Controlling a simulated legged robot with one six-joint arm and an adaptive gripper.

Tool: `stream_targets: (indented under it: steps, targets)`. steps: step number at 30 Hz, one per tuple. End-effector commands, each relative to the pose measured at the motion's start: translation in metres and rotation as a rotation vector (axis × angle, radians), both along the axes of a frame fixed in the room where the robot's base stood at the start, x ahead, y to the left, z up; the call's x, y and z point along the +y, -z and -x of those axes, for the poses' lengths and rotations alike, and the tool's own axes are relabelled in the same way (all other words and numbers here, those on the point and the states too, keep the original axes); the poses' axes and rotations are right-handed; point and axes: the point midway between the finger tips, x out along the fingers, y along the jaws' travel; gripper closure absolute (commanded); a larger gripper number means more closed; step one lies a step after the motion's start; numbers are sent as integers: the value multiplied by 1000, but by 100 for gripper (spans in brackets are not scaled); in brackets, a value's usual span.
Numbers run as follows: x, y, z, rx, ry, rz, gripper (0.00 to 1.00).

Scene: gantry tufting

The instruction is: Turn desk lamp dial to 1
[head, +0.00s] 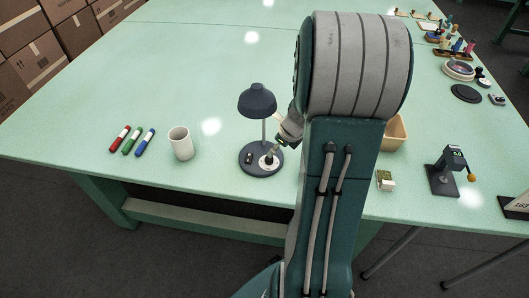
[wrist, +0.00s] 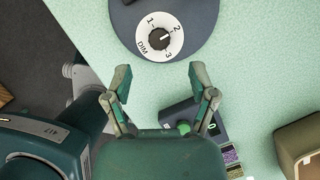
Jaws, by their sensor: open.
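The dark desk lamp (head: 257,103) stands on a round base (head: 248,170) near the table's front edge. Its white dial (head: 268,162) is on the base's right side. The wrist view shows the dial (wrist: 150,50) marked DIM, 1, 2 and 3, with a small black knob (wrist: 158,40) at its centre. The knob's pointer seems turned towards 2. My gripper (wrist: 159,78) is open and empty, its fingers spread below the dial in that picture and apart from the knob. In the head view my gripper (head: 277,147) is beside the dial, partly hidden by my arm.
A tan bin (head: 397,131), partly behind my arm, a small box (head: 385,181) and a dark device (head: 446,172) are to the right. The table's far middle is clear.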

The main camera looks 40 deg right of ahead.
Motion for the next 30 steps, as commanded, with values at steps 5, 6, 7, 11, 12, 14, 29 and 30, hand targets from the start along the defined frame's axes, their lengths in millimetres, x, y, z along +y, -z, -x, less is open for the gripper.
stream_targets:
  steps: [5,6,7,11,12,14,29,30]
  targets:
    - [3,24,-8,5,-2,-3,27]
    - [4,30,-11,4,-2,-4,27]
    - [5,34,-13,4,-3,-4,27]
    - [6,51,-20,3,-2,-3,27]
    - [6,55,-22,3,-2,-2,27]
    - [7,60,-24,1,-2,-1,27]
    - [7,66,-26,1,-2,1,80]
    - [7,66,-26,1,-1,1,98]
